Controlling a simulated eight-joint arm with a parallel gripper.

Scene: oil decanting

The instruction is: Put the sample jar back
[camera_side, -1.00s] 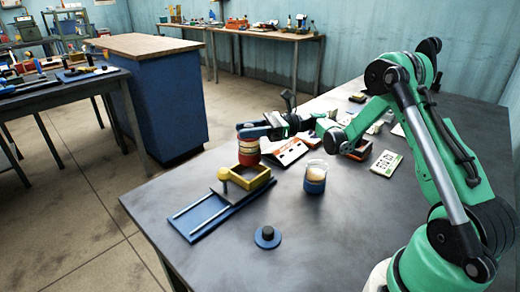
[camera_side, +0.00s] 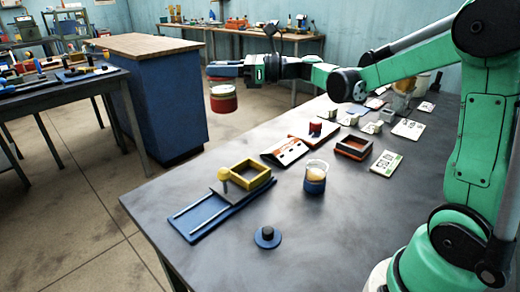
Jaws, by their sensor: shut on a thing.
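My gripper (camera_side: 224,71) is shut on a jar (camera_side: 223,99) with a red body and a pale band near its top. It holds the jar upright in the air, well above the table's far left part. The gripper's fingers cover the jar's top, so its rim is hidden.
A yellow square frame (camera_side: 263,180) sits at the end of a blue slide with two rails (camera_side: 205,218). A blue disc with a black knob (camera_side: 267,239) lies in front. An orange-rimmed tray (camera_side: 353,155) and several cards and small blocks lie behind the beaker.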

